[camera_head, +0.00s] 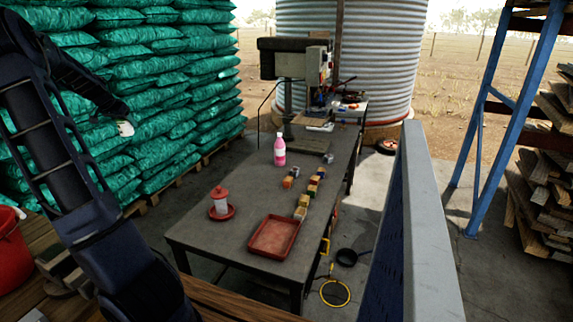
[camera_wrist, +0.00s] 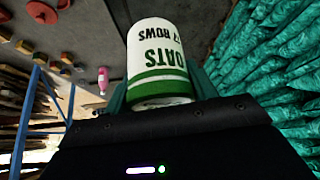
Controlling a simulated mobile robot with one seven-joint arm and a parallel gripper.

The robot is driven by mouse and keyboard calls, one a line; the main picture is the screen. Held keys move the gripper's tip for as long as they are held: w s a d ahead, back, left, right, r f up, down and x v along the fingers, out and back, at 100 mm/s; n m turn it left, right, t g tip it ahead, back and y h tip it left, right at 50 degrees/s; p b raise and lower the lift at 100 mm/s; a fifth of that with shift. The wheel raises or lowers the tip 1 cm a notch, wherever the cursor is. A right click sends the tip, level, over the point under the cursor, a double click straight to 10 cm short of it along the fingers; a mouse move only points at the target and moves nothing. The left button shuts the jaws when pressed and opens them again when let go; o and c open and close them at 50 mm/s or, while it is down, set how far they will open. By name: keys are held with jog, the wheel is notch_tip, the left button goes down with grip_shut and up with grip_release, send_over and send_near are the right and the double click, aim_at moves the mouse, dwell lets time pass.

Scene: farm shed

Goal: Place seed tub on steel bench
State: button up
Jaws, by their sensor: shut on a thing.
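The seed tub (camera_wrist: 158,50) is a white cylinder with green bands and green lettering reading "OATS"; the lettering is upside down in the wrist view. My gripper (camera_wrist: 162,88) is shut on it, with a finger at each side. In the head view, a small white part of the tub (camera_head: 126,129) shows at the end of my arm, in front of the green sacks; the rest is hidden. The steel bench (camera_head: 215,247) is a long dark-topped table in the middle of the head view. The tub is held in the air, left of the bench and apart from it.
On the bench stand a red-and-white feeder (camera_head: 220,204), a red tray (camera_head: 274,237), a pink bottle (camera_head: 280,152) and several small blocks (camera_head: 301,208). A drill press (camera_head: 290,85) stands farther back. Stacked green sacks (camera_head: 160,95) line the left. The bench's near-left top has bare room.

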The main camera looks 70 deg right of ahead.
jog(key=s+d+r+m+g+y, duration=0.2)
jog(key=s+d+m+g, duration=0.55)
jog(key=s+d, duration=2.2)
jog(key=f, duration=1.4)
jog(key=s+a+f+m+t, duration=0.1)
jog(key=f, duration=1.3)
jog(key=s+f+m+t, duration=0.1)
jog(key=f, duration=1.4)
jog(key=shift+a, duration=0.35)
jog(key=shift+w+f, duration=0.1)
jog(key=o, duration=1.1)
jog(key=shift+c, duration=0.2)
